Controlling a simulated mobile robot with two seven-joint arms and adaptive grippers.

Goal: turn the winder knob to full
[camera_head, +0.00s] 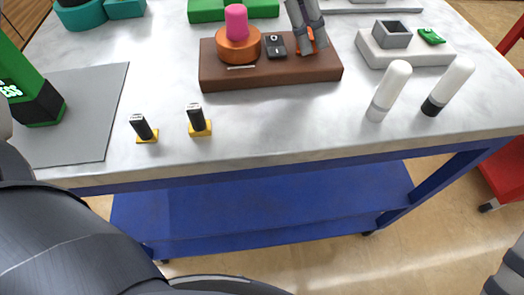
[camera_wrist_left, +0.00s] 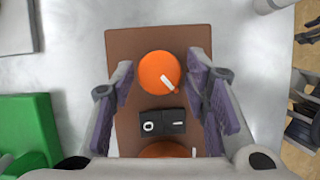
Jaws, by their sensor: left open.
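The winder knob (camera_wrist_left: 153,66) is a round orange knob at the end of a brown base (camera_wrist_left: 122,45). Its white mark points to the lower right in the wrist view, close to a small red dot. In the head view the knob (camera_head: 320,43) is mostly hidden behind my left gripper (camera_head: 309,48), at the right part of the base (camera_head: 270,78). In the wrist view my left gripper (camera_wrist_left: 161,75) is open, one finger on each side of the knob. I see a gap on both sides. My right gripper is not recognisable.
A black switch (camera_wrist_left: 162,122) sits beside the knob. An orange cylinder with a pink top (camera_head: 236,22) stands at the base's left. White-topped cylinders (camera_head: 392,85) and a grey block fixture (camera_head: 400,50) are to the right. Two small black pieces (camera_head: 197,120) stand in front.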

